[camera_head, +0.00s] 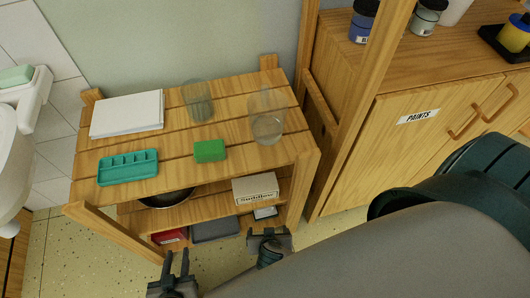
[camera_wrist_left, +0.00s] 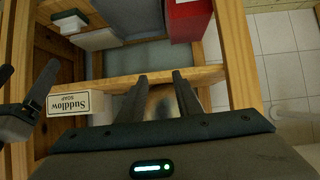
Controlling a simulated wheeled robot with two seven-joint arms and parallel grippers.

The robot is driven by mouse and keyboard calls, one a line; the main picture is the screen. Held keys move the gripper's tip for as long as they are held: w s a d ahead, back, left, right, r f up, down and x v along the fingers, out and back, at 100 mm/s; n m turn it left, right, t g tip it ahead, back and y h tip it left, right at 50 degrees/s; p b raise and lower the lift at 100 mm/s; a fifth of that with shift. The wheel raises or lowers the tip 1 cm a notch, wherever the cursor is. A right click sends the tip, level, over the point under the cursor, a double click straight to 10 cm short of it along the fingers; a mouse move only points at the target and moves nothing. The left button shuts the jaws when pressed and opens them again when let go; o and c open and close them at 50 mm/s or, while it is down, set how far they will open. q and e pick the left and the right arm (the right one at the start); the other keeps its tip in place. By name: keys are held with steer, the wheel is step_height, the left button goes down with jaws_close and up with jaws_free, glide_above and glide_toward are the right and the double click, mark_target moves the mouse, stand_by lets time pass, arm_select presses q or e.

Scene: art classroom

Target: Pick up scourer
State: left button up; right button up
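A bright green block (camera_head: 209,151), which looks like the scourer, lies on the slatted top of the wooden rack (camera_head: 178,140), between a teal compartment tray (camera_head: 128,168) and a clear glass jar (camera_head: 267,122). My left gripper (camera_head: 177,258) is low in front of the rack, below and apart from the block. Its fingers are apart and empty; they also show in the left wrist view (camera_wrist_left: 159,76). My right gripper (camera_head: 268,232) is open and empty near the rack's front right leg. The green block is not visible in the left wrist view.
A second glass (camera_head: 199,103) and white paper (camera_head: 127,114) stand or lie at the rack's back. Lower shelves hold a dark bowl (camera_head: 166,199), a soap box (camera_head: 255,188) and a red box (camera_head: 169,237). A paints cabinet (camera_head: 400,150) is at right, a sink (camera_head: 12,165) at left.

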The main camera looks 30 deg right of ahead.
arm_select(q)
steer(key=s+d+r+t+h+b, duration=0.1)
steer(key=r+t+b, duration=0.4)
steer(key=r, duration=0.9)
steer(key=s+d+r+t+h+b, duration=0.1)
steer(key=d+r+t+h+b, duration=0.2)
steer(key=r, duration=1)
steer(key=t+b, duration=0.2)
steer(key=b, duration=0.2)
steer(key=shift+s+d+r, duration=0.35)
steer(key=shift+s, duration=0.05)
arm_select(e)
step_height(320, 180, down, 13)
steer(key=shift+w, duration=0.15)
steer(key=b, duration=0.2)
glide_toward(265, 210)
step_height(265, 210, down, 2)
steer(key=w+d, duration=0.1)
steer(key=w, duration=0.1)
arm_select(q)
steer(key=r+t, duration=0.1)
steer(key=a+r+t, duration=0.1)
steer(key=s+r+t+h, duration=0.1)
steer(key=r, duration=0.1)
steer(key=shift+s+a, duration=0.1)
steer(key=shift+a, duration=0.05)
arm_select(e)
steer(key=shift+w+d+f, duration=0.1)
steer(key=shift+w+f, duration=0.1)
